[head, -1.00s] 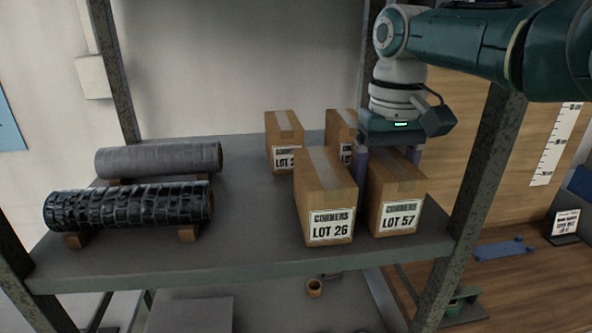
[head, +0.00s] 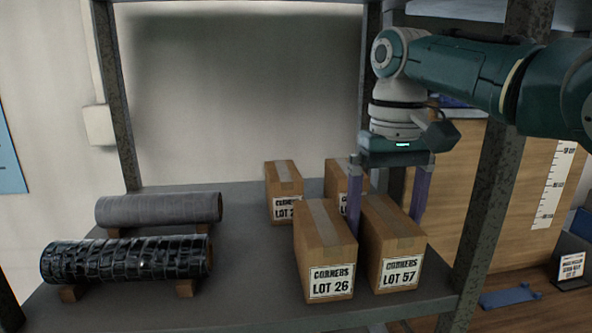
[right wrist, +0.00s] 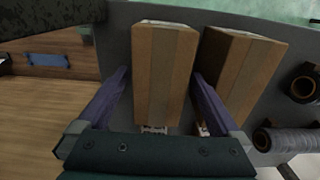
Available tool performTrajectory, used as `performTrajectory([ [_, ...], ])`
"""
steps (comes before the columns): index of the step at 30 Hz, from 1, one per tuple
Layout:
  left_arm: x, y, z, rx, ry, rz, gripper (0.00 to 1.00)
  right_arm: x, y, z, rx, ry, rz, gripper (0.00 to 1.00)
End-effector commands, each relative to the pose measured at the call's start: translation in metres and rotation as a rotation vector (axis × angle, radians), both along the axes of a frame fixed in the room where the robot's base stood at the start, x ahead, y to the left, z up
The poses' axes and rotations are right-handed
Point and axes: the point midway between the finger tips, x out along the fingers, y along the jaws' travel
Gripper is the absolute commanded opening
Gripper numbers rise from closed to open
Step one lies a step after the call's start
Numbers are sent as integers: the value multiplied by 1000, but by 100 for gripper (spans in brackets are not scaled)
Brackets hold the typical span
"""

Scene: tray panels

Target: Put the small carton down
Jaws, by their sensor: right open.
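The small carton (head: 392,246), a brown box labelled LOT 57, stands upright on the grey shelf (head: 240,262) near its right front. My right gripper (head: 385,226) is open above it, with one purple finger on each side. In the right wrist view my open gripper (right wrist: 160,75) shows the carton (right wrist: 163,72) between the fingers, with a visible gap on the left. On the right the gap is narrow, and contact is hard to judge. My left gripper is not in view.
A LOT 26 carton (head: 325,250) stands close to the left of the LOT 57 carton. Two more cartons (head: 284,190) (head: 343,180) stand behind. Two rolls (head: 160,208) (head: 125,260) lie on the left. A shelf post (head: 487,190) stands at the right. The shelf's middle is clear.

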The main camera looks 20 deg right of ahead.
Motion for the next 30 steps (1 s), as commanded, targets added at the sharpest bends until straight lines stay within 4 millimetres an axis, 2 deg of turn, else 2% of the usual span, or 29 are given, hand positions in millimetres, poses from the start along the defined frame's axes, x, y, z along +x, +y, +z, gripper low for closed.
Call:
performTrajectory([
  [6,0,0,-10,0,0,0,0,1,0,47,1,-5,1,100],
  [12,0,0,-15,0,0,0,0,1,0,72,1,-2,0,100],
  [30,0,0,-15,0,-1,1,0,0,0,77,1,0,0,100],
])
